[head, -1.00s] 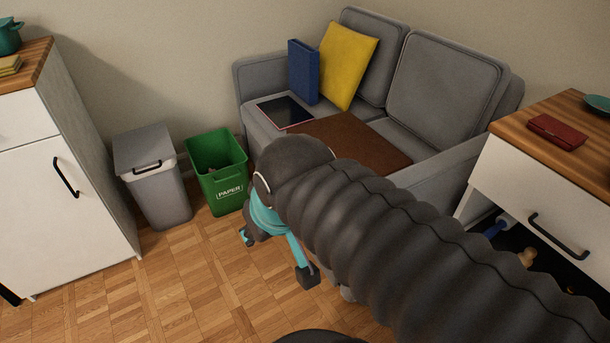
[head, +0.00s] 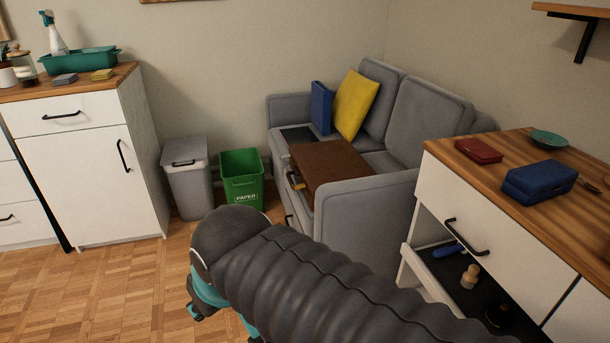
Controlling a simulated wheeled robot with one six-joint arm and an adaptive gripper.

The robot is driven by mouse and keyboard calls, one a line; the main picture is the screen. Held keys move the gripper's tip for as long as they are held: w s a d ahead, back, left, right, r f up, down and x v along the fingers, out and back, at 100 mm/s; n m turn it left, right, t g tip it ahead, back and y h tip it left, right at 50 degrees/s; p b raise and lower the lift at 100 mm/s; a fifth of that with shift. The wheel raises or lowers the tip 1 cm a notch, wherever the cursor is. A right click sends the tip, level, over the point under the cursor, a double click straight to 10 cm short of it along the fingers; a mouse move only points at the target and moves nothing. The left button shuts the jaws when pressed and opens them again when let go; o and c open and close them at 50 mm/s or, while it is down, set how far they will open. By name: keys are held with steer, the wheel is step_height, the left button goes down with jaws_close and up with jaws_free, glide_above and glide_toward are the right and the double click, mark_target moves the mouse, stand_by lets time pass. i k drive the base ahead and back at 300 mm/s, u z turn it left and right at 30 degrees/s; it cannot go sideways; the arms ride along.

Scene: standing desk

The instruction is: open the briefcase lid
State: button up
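The brown briefcase (head: 338,168) lies flat on the grey sofa's seat, and its lid looks closed.
The sofa (head: 360,215) has an armrest just right of the briefcase. A blue binder (head: 321,108) and yellow cushion (head: 356,104) stand behind it. A green paper bin (head: 242,178) and a grey bin (head: 188,183) stand left. An open drawer (head: 455,285) juts out at right.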

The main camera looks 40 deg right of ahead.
mark_target(318, 164)
steer(key=z, duration=0.7)
steer(key=i, duration=0.65)
steer(key=z, duration=0.75)
steer(key=i, duration=0.4)
steer(key=z, duration=0.45)
steer(key=k, duration=0.35)
steer(key=u, duration=0.9)
steer(key=i, duration=0.45)
steer(key=z, duration=0.05)
